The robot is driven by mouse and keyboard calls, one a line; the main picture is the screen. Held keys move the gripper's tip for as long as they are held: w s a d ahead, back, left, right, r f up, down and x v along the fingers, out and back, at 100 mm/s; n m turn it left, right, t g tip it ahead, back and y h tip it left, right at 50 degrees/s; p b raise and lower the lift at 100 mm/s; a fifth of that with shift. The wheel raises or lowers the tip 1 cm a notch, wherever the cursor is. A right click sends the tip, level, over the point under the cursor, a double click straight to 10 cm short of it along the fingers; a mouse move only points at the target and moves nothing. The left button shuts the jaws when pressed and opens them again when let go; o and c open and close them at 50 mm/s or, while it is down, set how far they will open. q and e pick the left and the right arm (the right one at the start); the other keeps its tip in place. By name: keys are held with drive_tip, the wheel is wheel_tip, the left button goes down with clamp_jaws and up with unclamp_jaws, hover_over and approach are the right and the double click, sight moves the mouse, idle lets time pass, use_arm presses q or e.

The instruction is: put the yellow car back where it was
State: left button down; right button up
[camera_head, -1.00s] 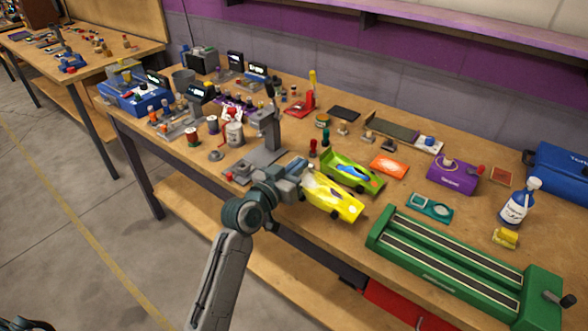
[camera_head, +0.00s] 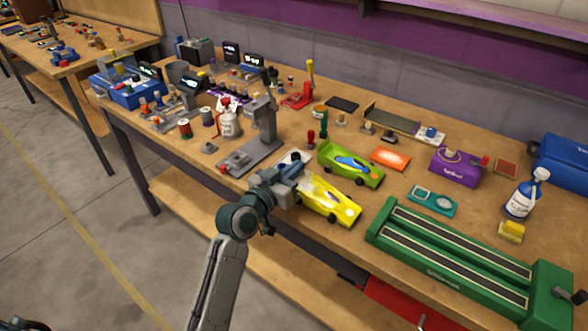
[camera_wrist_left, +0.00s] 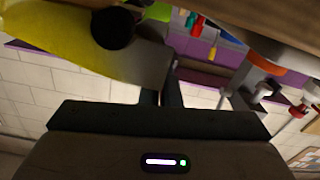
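The yellow car (camera_head: 332,203) is at the front edge of the workbench, in front of the green car (camera_head: 350,166). Its nose points to the lower right. My left gripper (camera_head: 293,184) is at the car's left end, with its fingers closed on that end. In the left wrist view the yellow car (camera_wrist_left: 55,40) fills the upper left, with one dark wheel visible. Its blurred grey end reaches the fingers (camera_wrist_left: 160,96). I cannot tell how high the car is above the bench. My right gripper is not in view.
A grey stand (camera_head: 263,135) is close behind the gripper. The long green track block (camera_head: 450,252) lies to the right of the yellow car. A teal gauge (camera_head: 432,200), orange card (camera_head: 390,158) and purple box (camera_head: 455,167) lie behind the track. The bench surface between the cars and track is clear.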

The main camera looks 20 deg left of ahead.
use_arm(q)
drive_tip(key=shift+f, duration=0.15)
drive_tip(key=c, duration=1.7)
unclamp_jaws()
drive_tip(key=shift+r, duration=0.2)
